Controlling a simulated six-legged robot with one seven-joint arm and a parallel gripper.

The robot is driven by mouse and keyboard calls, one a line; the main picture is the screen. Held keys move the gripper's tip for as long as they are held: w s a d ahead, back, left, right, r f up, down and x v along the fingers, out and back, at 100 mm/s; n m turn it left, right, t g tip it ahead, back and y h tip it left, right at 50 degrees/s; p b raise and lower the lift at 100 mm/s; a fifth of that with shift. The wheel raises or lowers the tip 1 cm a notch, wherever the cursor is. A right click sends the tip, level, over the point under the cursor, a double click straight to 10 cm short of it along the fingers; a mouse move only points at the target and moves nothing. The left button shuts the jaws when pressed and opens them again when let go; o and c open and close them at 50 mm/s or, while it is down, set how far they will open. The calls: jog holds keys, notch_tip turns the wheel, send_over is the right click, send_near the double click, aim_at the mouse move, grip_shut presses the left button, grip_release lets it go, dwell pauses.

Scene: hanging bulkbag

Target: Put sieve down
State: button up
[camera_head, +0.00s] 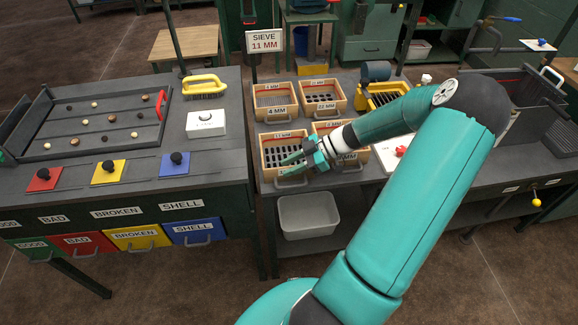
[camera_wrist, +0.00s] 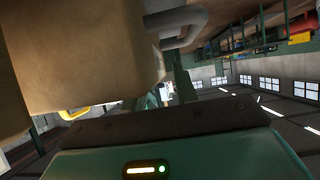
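Wooden-framed sieves stand in two rows on the grey bench. The front-left sieve (camera_head: 267,160) has a dark slotted bottom and a grey handle (camera_head: 292,181) on its near side. My gripper (camera_head: 290,163) is over this sieve's near right part, its teal fingers apart with nothing visible between them. In the wrist view a tan wooden wall (camera_wrist: 80,50) with a grey handle (camera_wrist: 185,18) is very close; whether a finger touches it cannot be told. The front-right sieve (camera_head: 362,155) is partly hidden by my arm. Back-left (camera_head: 275,101) and back-right (camera_head: 321,97) sieves stand behind.
A sign (camera_head: 265,41) reads SIEVE 11 MM. A grey bin (camera_head: 308,215) sits below the bench's front edge. A sorting table with a tray (camera_head: 60,150), yellow brush (camera_head: 204,85) and coloured buttons is at left. A machine (camera_head: 380,90) stands behind my arm.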

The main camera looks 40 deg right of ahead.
jog(key=v, duration=1.1)
jog(key=w+a+r+m+g+h, duration=0.2)
jog(key=a+r+g+h, duration=0.15)
jog(key=a, duration=0.65)
jog(key=w+a+r+m+g+h, duration=0.25)
jog(key=a+r, duration=0.25)
jog(key=a, duration=0.4)
jog(key=s+a+r+m+t+h, duration=0.2)
jog(key=s+a+r+m, duration=0.1)
jog(key=a, duration=0.5)
jog(key=s+a+r+m+t+h, duration=0.2)
jog(key=s+a+r+m, duration=0.1)
jog(key=s+a+r, duration=0.3)
jog(key=a+r, duration=0.1)
jog(key=a, duration=0.1)
jog(key=shift+s+a+m+t, duration=0.25)
jog(key=shift+a+m+t, duration=0.05)
jog(key=shift+m+t, duration=0.1)
